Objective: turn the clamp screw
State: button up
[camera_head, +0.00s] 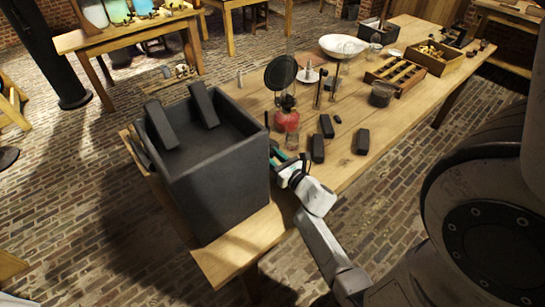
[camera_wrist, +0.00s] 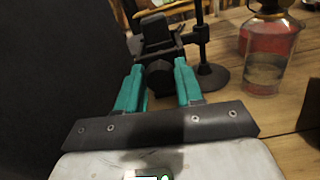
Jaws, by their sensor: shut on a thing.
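My gripper (camera_head: 279,155) is at the right side of the large dark box, low over the near part of the table. In the wrist view its two teal fingers (camera_wrist: 161,80) stand on either side of a dark round knob, which appears to be the clamp screw (camera_wrist: 159,78), and are shut on it. The knob sits on the near side of a black clamp (camera_wrist: 156,38). The clamp is joined to an upright black rod (camera_wrist: 200,38) on a round black base (camera_wrist: 211,77). In the head view the screw cannot be made out.
The large dark box (camera_head: 228,190) walls off the left side. A red lamp-like glass vessel (camera_head: 286,121) stands close by; it also shows in the wrist view (camera_wrist: 266,45). Several dark blocks (camera_head: 362,141) lie to the right. Wooden trays (camera_head: 397,77) stand farther back.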

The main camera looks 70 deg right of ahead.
jog(key=shift+c, duration=1.4)
jog(key=shift+m, duration=0.4)
jog(key=m+b, duration=0.1)
jog(key=m, duration=0.3)
jog(key=shift+f+b, duration=0.1)
jog(key=shift+b, duration=0.25)
jog(key=m, duration=0.6)
jog(key=shift+d+m, duration=0.1)
jog(key=shift+m, duration=0.3)
jog(key=m, duration=0.6)
jog(key=shift+s+f, duration=0.1)
jog(key=m+p, duration=0.1)
jog(key=m, duration=0.4)
jog(key=shift+f+m, duration=0.1)
jog(key=shift+m, duration=0.2)
